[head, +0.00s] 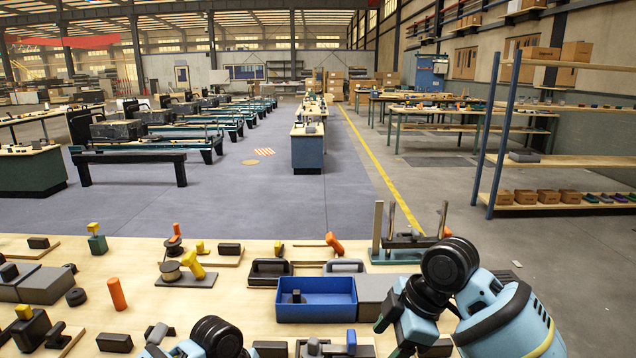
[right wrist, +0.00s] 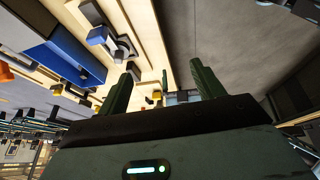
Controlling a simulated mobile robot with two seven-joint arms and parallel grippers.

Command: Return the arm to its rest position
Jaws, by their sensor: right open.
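My right arm (head: 515,315), light blue with black joints, is bent up over the right front part of the workbench in the head view. My right gripper (right wrist: 163,85) shows in the right wrist view with two dark green fingers spread apart. Nothing is held between them. The bench edge and small parts lie beyond the fingers in that view. Only a black joint and light blue pieces of my left arm (head: 215,338) show at the bottom of the head view. My left gripper cannot be made out.
The wooden workbench (head: 235,312) carries a blue bin (head: 316,312), a grey box (head: 373,290), an orange cylinder (head: 117,293) and several dark blocks and fixtures close to my arms. A shelf rack (head: 560,160) stands at right. Open floor (head: 290,205) lies beyond the bench.

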